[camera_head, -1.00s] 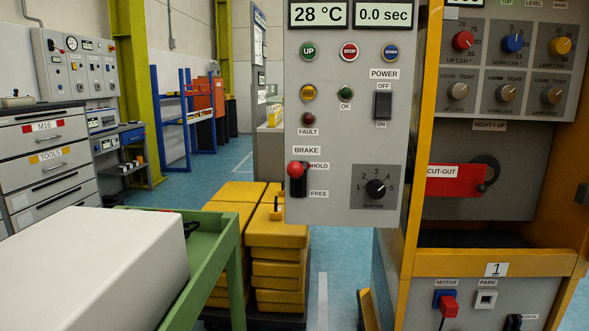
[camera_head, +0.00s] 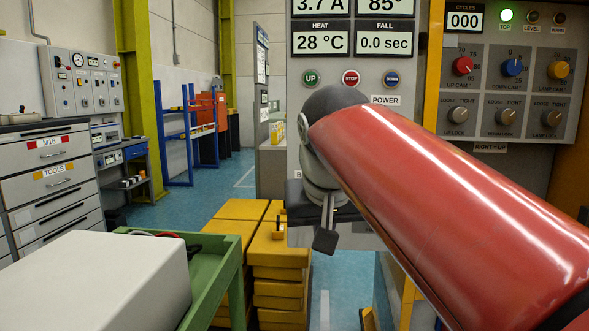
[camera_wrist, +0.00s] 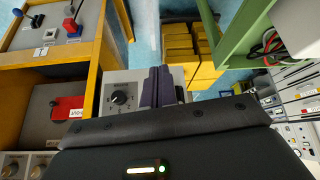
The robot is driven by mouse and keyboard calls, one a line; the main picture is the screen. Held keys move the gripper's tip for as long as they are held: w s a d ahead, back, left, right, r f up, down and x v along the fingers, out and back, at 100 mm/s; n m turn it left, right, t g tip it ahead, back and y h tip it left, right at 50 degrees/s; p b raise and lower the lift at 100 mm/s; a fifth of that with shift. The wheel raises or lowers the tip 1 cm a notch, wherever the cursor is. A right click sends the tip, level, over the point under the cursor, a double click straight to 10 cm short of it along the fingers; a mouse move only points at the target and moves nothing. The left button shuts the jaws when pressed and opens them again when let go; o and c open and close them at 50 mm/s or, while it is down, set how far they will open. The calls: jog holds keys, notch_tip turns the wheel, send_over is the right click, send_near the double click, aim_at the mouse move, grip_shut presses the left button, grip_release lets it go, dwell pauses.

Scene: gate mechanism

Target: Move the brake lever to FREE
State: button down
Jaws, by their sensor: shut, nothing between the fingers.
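The brake lever is hidden behind my arm and gripper in the head view; only the first letter of its BRAKE label (camera_head: 297,174) shows on the grey control panel (camera_head: 306,120). My gripper (camera_head: 325,240) hangs in front of the lower left of that panel, where the lever sits. In the wrist view my fingers (camera_wrist: 158,86) are closed together with nothing between them. The panel's numbered rotary knob (camera_wrist: 119,97) shows just left of them. The lever cannot be made out in the wrist view, so I cannot tell its position or whether my fingers touch it.
Yellow blocks (camera_head: 280,250) are stacked below and left of the panel. A green cart (camera_head: 215,270) with a white box (camera_head: 90,280) is at front left.

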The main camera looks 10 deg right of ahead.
jog(key=w+r+m+p, duration=0.1)
jog(key=w+r+m, duration=0.1)
jog(key=w+r, duration=0.3)
jog(key=w+r+m+p, duration=0.2)
jog(key=w+r, duration=0.4)
jog(key=r, duration=0.5)
jog(key=shift+a+r+t, duration=0.15)
jog(key=shift+r+t, duration=0.15)
jog(key=shift+f, duration=0.1)
jog(key=shift+w+a+f+b, duration=0.15)
jog(key=shift+w+f, duration=0.4)
jog(key=shift+f, duration=1.25)
jog(key=shift+w+d+f+b, duration=0.1)
jog(key=shift+w+f, duration=0.4)
jog(key=shift+f, duration=1.35)
jog(key=shift+w+a+f+b, duration=0.15)
jog(key=shift+w+f, duration=0.4)
jog(key=shift+f, duration=1.25)
jog(key=shift+d, duration=0.1)
jog(key=shift+f, duration=0.1)
